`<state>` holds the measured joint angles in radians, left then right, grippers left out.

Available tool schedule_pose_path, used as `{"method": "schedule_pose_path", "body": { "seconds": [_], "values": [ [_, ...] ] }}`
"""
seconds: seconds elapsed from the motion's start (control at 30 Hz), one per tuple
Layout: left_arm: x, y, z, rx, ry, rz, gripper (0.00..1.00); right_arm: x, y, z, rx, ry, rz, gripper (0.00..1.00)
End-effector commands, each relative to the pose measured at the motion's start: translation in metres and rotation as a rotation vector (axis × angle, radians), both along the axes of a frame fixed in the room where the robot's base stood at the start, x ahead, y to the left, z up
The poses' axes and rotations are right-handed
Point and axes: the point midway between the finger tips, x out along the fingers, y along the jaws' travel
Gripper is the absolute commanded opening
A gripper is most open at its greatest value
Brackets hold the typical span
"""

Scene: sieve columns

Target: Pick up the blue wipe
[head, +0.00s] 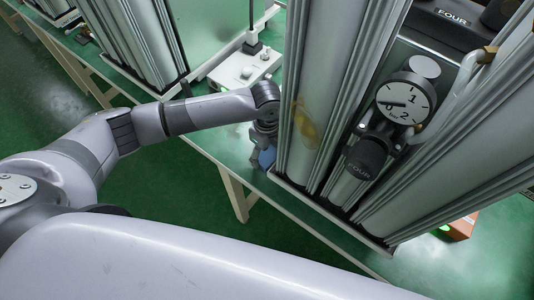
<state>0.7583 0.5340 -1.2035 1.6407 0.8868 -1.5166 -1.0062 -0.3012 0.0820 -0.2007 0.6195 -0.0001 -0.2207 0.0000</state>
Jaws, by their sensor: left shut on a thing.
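The blue wipe (267,157) shows as a small blue patch at my left gripper, close to the left side of the large metal column. My left gripper (258,156) is shut on it, low beside the column base and over the green table top. The gripper is small and dark here, and the column's edge lies right beside it. Most of the wipe's shape is hidden, and I cannot tell whether it touches the table. My right gripper is not in view.
The metal column (320,100) with a dial gauge (405,97) stands immediately right of my left gripper. A white device (245,70) stands on the green table (215,140) behind my arm. Another column (140,40) stands at the upper left. Green floor is free below the table.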

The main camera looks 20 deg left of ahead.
Motion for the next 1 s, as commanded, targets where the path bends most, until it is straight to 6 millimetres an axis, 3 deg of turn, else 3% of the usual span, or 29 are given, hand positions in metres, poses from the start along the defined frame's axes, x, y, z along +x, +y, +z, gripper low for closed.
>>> {"method": "schedule_pose_path", "body": {
  "seconds": [0.13, 0.57, 0.77, 1.0],
  "values": [
    [0.0, 0.0, 0.0, 0.0, 0.0, 0.0, 0.56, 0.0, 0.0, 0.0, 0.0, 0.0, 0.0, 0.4],
    [0.0, 0.0, 0.012, -0.001, 0.0, 0.0, 0.56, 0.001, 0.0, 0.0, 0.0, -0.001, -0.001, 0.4],
    [0.001, -0.001, 0.047, -0.003, -0.004, -0.001, 0.56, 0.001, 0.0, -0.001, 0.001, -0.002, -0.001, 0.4],
    [0.002, 0.0, 0.118, -0.001, -0.007, -0.002, 0.56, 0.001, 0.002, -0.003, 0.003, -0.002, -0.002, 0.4]
  ]
}}
